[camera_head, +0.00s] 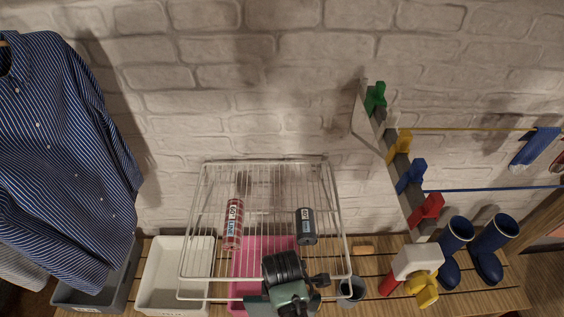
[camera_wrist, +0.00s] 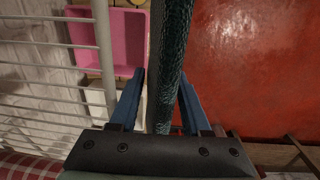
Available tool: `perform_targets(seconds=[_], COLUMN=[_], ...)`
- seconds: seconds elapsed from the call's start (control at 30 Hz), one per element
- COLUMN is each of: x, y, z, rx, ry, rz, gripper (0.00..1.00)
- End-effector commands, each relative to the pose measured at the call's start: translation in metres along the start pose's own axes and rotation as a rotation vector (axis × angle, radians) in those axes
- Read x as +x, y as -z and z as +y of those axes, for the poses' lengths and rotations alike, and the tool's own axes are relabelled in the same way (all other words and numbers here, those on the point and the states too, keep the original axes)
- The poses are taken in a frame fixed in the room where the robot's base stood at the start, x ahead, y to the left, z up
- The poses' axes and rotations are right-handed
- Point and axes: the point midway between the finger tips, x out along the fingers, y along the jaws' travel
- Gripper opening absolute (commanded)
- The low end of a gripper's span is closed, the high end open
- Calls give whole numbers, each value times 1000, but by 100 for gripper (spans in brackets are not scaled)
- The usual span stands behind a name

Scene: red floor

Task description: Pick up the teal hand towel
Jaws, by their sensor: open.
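The teal hand towel (camera_wrist: 172,60) shows in the wrist view as a narrow, dark teal textured strip, running from the top edge down between the fingers. My gripper (camera_wrist: 161,82) is open, with one blue finger on each side of the towel. The towel is nearer the right finger; I cannot tell whether it touches. Its lower end is hidden at the gripper's body. In the head view I cannot make out the towel or the fingertips; my dark wrist (camera_head: 284,270) is at the bottom middle, in front of the wire rack.
The white wire rack (camera_head: 190,240) has a red checked item (camera_head: 233,225) and a dark labelled item (camera_head: 306,227) on it. A pink bin (camera_head: 262,258) is below, with a white bin (camera_head: 150,285) to its left. Hooks (camera_head: 411,176) and blue boots (camera_head: 487,250) stand right. Red floor (camera_wrist: 250,60) is open.

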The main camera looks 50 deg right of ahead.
Motion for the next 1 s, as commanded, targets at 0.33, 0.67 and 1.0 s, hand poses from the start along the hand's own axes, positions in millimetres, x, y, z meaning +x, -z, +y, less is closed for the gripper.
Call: perform_targets(seconds=[0.33,0.67,1.0], x=[0,0,0], y=[0,0,0], z=[0,0,0], rx=[0,0,0], ry=[-1,-1,-1], rz=[0,0,0], gripper=[15,0,0])
